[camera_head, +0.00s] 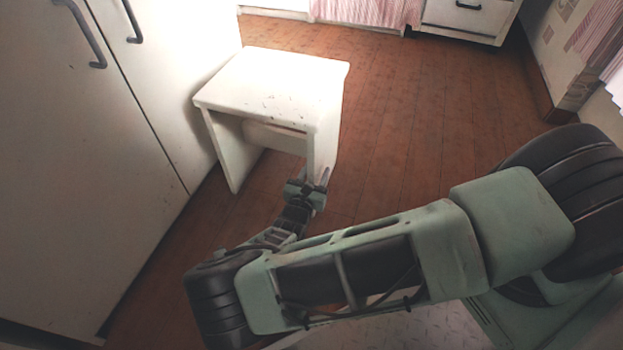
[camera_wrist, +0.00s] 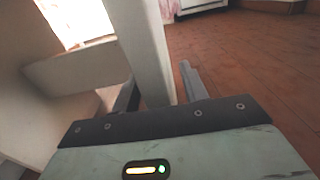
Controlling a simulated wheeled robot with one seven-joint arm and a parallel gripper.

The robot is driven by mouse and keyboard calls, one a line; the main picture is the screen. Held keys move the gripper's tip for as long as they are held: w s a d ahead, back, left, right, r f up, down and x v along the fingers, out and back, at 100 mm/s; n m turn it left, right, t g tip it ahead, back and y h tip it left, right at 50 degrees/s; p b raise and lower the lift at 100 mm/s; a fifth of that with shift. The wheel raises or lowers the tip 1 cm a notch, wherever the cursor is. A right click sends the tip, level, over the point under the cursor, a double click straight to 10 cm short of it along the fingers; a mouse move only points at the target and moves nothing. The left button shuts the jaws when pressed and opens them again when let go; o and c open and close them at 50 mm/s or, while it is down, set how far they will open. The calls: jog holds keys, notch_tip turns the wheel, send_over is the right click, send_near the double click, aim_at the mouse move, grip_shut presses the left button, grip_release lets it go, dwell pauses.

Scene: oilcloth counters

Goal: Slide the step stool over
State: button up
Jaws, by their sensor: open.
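The white step stool (camera_head: 275,82) stands upright on the wooden floor, with chipped paint on its top. My gripper (camera_head: 314,175) is low at the stool's near right leg panel. In the wrist view the panel's edge (camera_wrist: 148,50) rises between the two fingers of my gripper (camera_wrist: 158,88). The right finger is beside the panel with a visible gap. The left finger is partly hidden on the panel's inner side, and I cannot tell whether it touches. The stool's crossbar (camera_wrist: 78,72) shows at the left.
A tall white cabinet (camera_head: 75,150) with dark handles stands close along the stool's left side. A white drawer unit (camera_head: 465,17) and a pink striped curtain (camera_head: 365,10) are at the back. The wooden floor (camera_head: 420,110) to the stool's right is clear.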

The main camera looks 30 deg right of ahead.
jog(key=p+v, duration=0.5)
jog(key=v, duration=1.2)
jog(key=shift+a, duration=0.2)
jog(key=shift+s+r, duration=0.1)
jog(key=shift+s, duration=0.05)
jog(key=s+a+r+m+g+y+p, duration=0.3)
jog(key=r+m+g, duration=0.35)
jog(key=r, duration=0.65)
jog(key=s+a+r+m+g+y+p, duration=0.1)
jog(key=s+r+m+g+y, duration=0.2)
jog(key=s+r+m+g, duration=0.65)
jog(key=s+d+r+m+t+y+p, duration=0.15)
jog(key=r+y, duration=0.25)
jog(key=r, duration=0.8)
jog(key=s+d+r+m+t+y+p, duration=0.1)
jog(key=d+r+m+t+y, duration=0.15)
jog(key=r, duration=0.85)
notch_tip(320, 180, up, 39)
jog(key=p, duration=3.8)
jog(key=shift+f+n+g+y, duration=0.15)
jog(key=shift+n+g+y, duration=0.15)
jog(key=shift+g+y, duration=0.15)
jog(key=shift+o, duration=0.5)
jog(key=shift+w+d, duration=0.1)
